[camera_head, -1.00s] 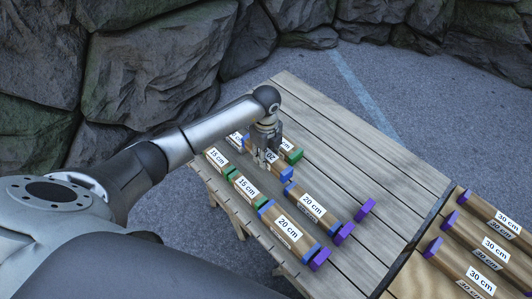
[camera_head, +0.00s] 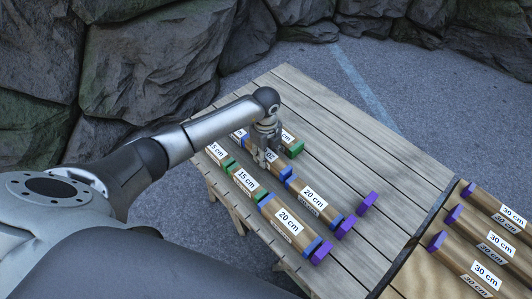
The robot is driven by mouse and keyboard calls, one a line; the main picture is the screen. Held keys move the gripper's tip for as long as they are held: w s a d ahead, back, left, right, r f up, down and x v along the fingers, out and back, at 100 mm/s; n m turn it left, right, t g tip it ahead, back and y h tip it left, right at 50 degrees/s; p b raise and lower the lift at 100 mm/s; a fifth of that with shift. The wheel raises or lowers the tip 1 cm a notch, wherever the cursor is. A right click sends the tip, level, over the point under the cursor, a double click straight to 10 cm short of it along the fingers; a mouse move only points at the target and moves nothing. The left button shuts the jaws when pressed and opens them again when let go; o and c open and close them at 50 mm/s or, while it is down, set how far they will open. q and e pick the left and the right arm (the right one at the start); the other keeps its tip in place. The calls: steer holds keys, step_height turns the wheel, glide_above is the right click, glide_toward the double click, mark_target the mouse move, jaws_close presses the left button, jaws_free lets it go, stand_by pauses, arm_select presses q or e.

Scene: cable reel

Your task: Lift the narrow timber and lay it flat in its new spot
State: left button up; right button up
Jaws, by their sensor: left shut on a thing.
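My left gripper (camera_head: 264,163) reaches down over the wooden table and is shut on a narrow timber with blue ends (camera_head: 287,174). The gripper covers part of its label, of which a "20" shows. I cannot tell how far the held timber is above the boards. Two more blue-ended timbers marked 20 cm lie on the table, one in front (camera_head: 291,222) and one behind it (camera_head: 313,196). Green-ended timbers lie farther left, one marked 15 cm (camera_head: 246,181) and another just behind the gripper (camera_head: 293,147). My right gripper is out of view.
Purple blocks (camera_head: 368,201) stand near the right ends of the rows. Purple-ended 30 cm timbers (camera_head: 489,274) lie on a separate surface at the right. The table's back right boards (camera_head: 350,140) are bare. A rock wall (camera_head: 150,60) stands behind.

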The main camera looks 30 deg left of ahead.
arm_select(q)
steer(key=shift+f+b, duration=0.65)
steer(key=shift+f, duration=0.25)
steer(key=o, duration=1.2)
steer(key=shift+c, duration=0.2)
steer(key=shift+r, duration=3.95)
